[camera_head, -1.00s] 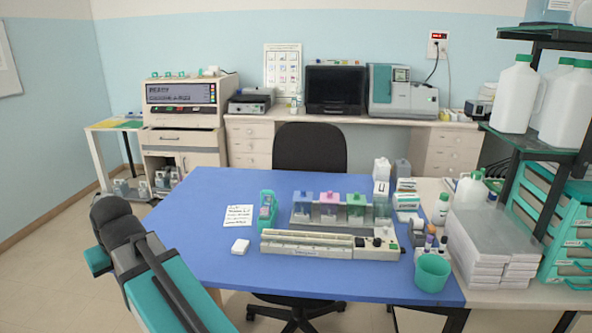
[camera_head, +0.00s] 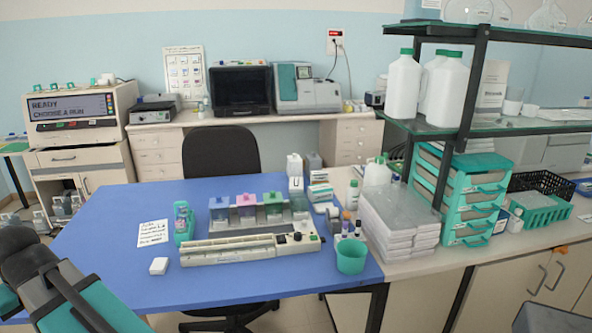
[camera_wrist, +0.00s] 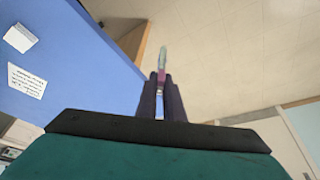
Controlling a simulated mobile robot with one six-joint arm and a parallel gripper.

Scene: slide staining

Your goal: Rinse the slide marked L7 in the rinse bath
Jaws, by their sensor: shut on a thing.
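My gripper (camera_wrist: 160,95) is shut on a thin glass slide (camera_wrist: 163,58), which sticks out past the fingertips in the wrist view. The slide has a pinkish part near the fingers; no marking on it can be read. It is held over the floor, beside the blue table edge. In the head view my arm is at the lower left and my gripper's fingers are out of sight. A clear vessel at the row's right end is partly hidden; I cannot read which is the rinse bath.
On the blue table (camera_head: 110,285) are a long white device (camera_head: 225,250), a teal slide holder (camera_head: 183,226), a white block (camera_head: 158,265), a written note (camera_head: 152,233) and a green cup (camera_head: 351,257). The table's front left is clear. A shelf with white jugs (camera_head: 403,85) stands right.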

